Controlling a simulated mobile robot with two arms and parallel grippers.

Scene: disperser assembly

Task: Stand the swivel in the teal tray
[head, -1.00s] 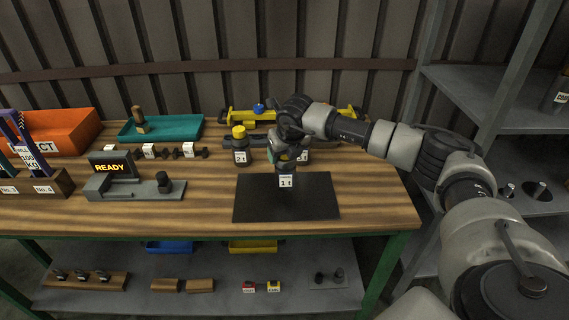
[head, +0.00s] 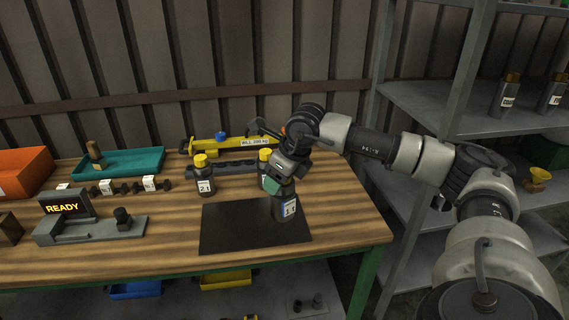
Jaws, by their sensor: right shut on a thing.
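The teal tray (head: 140,161) lies at the back left of the bench. An upright brown piece (head: 96,153) stands at its left end. My right gripper (head: 281,188) is shut on a dark cylinder with a white "1 t" label (head: 290,209). It holds this piece upright over the right part of the black mat (head: 236,228); I cannot tell whether its base touches the mat. The gripper hides the top of the piece. I cannot tell by sight which piece is the swivel. My left gripper is out of view.
A "2 t" bottle with a yellow cap (head: 204,178) stands left of my gripper; another yellow cap (head: 264,155) shows behind it. Grey shelves (head: 440,98) stand at right.

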